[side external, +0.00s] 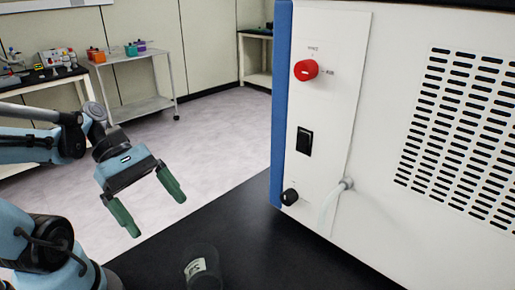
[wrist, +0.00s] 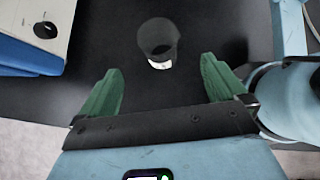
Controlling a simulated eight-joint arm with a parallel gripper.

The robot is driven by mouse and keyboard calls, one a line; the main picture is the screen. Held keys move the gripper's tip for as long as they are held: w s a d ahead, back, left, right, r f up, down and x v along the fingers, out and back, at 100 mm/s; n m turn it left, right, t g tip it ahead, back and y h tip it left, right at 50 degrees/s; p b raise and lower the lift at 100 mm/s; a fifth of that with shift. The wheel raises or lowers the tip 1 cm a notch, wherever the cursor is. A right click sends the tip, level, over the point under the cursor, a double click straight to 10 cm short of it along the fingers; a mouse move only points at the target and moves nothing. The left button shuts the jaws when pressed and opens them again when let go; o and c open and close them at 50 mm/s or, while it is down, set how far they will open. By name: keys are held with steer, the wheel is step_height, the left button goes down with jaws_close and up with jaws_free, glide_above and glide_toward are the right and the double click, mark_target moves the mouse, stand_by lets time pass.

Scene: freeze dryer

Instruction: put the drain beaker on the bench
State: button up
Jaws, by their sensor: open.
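The drain beaker (side external: 203,268) is a dark, see-through beaker with a white label. It stands upright on the black bench (side external: 260,240), at the bottom of the side view and partly cut off by its edge. In the wrist view the beaker (wrist: 158,42) is ahead of my gripper, roughly centred between the fingers and beyond their tips. My gripper (side external: 156,208) has green fingers spread wide and empty, held above and to the left of the beaker. It also shows in the wrist view (wrist: 160,80).
The freeze dryer (side external: 400,150) stands on the bench at right, with a red knob (side external: 306,70), a black switch (side external: 304,140), a black knob (side external: 289,197) and a pale drain hose (side external: 328,205). Bare bench lies between beaker and dryer. A cart (side external: 140,108) stands behind.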

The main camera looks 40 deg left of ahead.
steer(key=w+f+m+t+y, duration=0.1)
steer(key=w+m+t+y, duration=0.3)
steer(key=w+m+y, duration=0.5)
steer(key=w+m, duration=0.1)
steer(key=m, duration=0.9)
steer(key=shift+w+a+t, duration=0.25)
steer(key=shift+a+t, duration=0.15)
steer(key=shift+o, duration=0.2)
steer(key=shift+w+d+r+m+t, duration=0.15)
steer(key=shift+w+r+m+t, duration=0.2)
steer(key=shift+m, duration=0.35)
